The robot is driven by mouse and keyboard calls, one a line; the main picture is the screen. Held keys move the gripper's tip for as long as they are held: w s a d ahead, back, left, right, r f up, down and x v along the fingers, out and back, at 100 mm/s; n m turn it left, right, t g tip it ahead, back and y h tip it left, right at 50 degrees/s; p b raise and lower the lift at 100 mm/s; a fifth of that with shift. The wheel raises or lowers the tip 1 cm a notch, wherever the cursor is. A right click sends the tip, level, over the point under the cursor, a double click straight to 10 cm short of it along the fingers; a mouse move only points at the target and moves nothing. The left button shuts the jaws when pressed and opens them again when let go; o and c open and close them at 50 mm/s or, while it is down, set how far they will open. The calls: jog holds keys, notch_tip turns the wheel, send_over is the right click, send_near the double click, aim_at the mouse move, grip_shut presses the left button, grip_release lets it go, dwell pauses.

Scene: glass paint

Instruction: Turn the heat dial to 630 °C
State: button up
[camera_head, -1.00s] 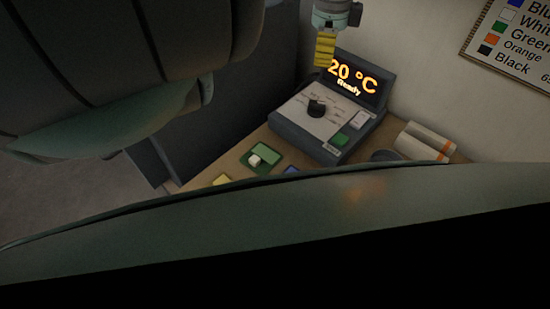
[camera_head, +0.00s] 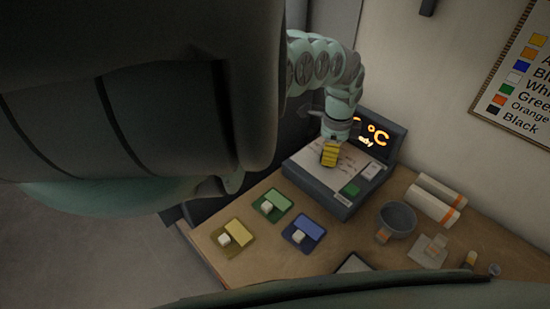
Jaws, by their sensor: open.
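The heat control box (camera_head: 328,201) is a dark unit with a pale sloped top panel (camera_head: 349,172), standing at the back of the wooden table. Its display (camera_head: 380,133) shows orange digits, partly hidden by my arm; only "°C" and the end of the word below can be read. My gripper (camera_head: 329,157), with yellow fingers, points down over the middle of the panel, where the dial is. The dial is hidden behind the fingers. I cannot tell whether they touch it. A green button (camera_head: 351,190) and a white switch (camera_head: 371,171) sit on the panel's right side.
Green (camera_head: 272,205), yellow (camera_head: 232,239) and blue (camera_head: 303,233) trays with white cubes lie in front of the box. A grey bowl (camera_head: 397,220) and white rolls with orange bands (camera_head: 436,200) are to its right. A colour chart (camera_head: 516,85) hangs on the wall.

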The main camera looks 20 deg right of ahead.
jog(key=shift+f, duration=0.35)
jog(key=shift+w, duration=0.1)
grip_shut()
dwell(0.3)
